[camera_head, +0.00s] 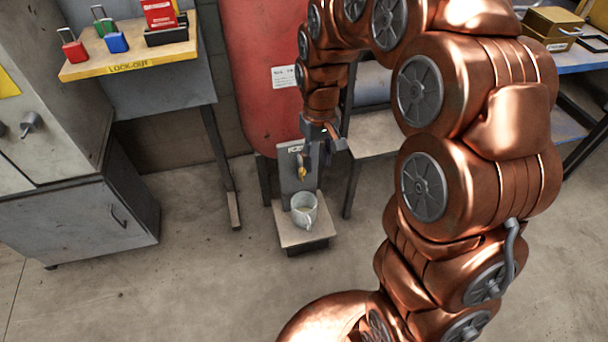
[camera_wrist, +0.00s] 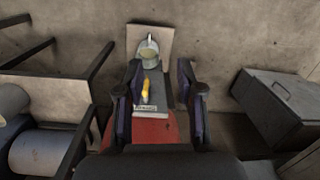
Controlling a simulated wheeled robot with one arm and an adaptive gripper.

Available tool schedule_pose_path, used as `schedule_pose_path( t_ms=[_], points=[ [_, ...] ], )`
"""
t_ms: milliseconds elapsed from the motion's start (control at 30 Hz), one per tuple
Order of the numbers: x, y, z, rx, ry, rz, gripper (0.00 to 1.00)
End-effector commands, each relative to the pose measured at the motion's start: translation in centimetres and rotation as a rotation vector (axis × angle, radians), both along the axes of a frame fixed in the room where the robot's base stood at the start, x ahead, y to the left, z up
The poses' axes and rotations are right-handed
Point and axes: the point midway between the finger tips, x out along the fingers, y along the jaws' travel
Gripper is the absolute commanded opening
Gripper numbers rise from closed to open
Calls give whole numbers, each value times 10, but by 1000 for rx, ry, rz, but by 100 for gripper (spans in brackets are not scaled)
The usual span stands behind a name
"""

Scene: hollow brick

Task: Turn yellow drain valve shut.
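The yellow drain valve (camera_head: 302,170) is on a grey upright plate at the foot of the red tank (camera_head: 258,75). In the wrist view the yellow valve handle (camera_wrist: 146,90) shows between the fingers, nearer the left one. A grey cup (camera_head: 304,209) stands below the valve on a small stand (camera_head: 290,237); it also shows in the wrist view (camera_wrist: 149,52). My gripper (camera_head: 332,135) is above and close to the valve in the head view. In the wrist view my gripper (camera_wrist: 160,85) is open, with its fingers apart and nothing held.
A lock-out shelf (camera_head: 130,60) with padlocks and a red box is at upper left. A grey cabinet (camera_head: 80,215) stands at left. A grey table (camera_head: 375,135) is right of the tank. The floor in front of the stand is clear.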

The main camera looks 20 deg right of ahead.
Motion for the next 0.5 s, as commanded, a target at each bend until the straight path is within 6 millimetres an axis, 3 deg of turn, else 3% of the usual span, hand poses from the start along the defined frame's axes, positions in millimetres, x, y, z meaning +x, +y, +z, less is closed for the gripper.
schedule_pose_path(
  t_ms=[33, 200, 500],
  points=[
    [17, 0, -17, 1, -6, 5, 37],
    [66, -1, -57, 4, -35, 17, 37],
    [135, -9, -128, -3, -80, 28, 37]
  ],
)
